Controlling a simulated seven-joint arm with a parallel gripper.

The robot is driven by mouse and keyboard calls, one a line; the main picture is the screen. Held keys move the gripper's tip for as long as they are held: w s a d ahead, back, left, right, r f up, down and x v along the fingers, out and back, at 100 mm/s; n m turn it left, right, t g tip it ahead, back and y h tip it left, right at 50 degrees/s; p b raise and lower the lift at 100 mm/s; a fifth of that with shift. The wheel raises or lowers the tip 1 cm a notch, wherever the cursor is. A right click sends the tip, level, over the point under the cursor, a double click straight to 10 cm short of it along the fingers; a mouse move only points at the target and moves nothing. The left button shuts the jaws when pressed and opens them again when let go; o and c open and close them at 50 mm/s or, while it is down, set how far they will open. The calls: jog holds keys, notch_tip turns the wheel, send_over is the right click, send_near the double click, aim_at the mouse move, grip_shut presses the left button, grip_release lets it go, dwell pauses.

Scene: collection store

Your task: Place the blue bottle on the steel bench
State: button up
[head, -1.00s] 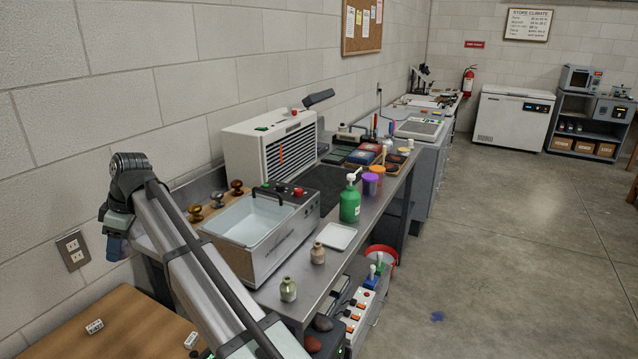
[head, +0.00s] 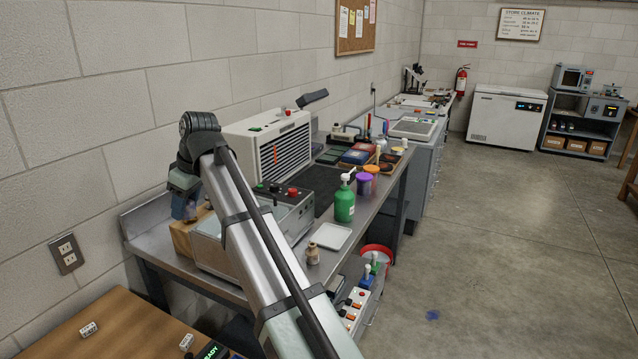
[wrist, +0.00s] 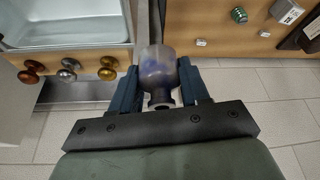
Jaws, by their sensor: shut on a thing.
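The blue bottle (wrist: 158,72) shows in the wrist view as a translucent, bluish-violet vessel with its narrow neck towards the camera. My gripper (wrist: 157,88) is shut on it, with a dark blue finger on each side. In the head view my gripper (head: 184,203) is at the left end of the steel bench (head: 158,242), in front of the wooden block; I cannot make out the bottle there. In the wrist view the bottle appears over the gap between the bench edge (wrist: 82,93) and a wooden table.
The wash tub (wrist: 65,22) and several knobs on a wooden block (wrist: 85,62) border the bare steel strip. The wooden table (head: 125,325) holds small labelled blocks.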

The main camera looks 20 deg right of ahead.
jog(key=s+d+m+t+h, duration=0.1)
jog(key=s+d+m, duration=0.25)
jog(key=d, duration=0.95)
jog(key=s+d+m+t+h, duration=0.15)
jog(key=d+m, duration=0.35)
jog(key=d, duration=0.8)
jog(key=shift+s+a+f, duration=0.1)
jog(key=shift+f, duration=5.25)
jog(key=shift+s+a+f, duration=0.1)
jog(key=shift+f, duration=5.2)
jog(key=shift+f, duration=0.15)
jog(key=o, duration=1.1)
jog(key=shift+w+v, duration=0.2)
jog(key=shift+v, duration=5.95)
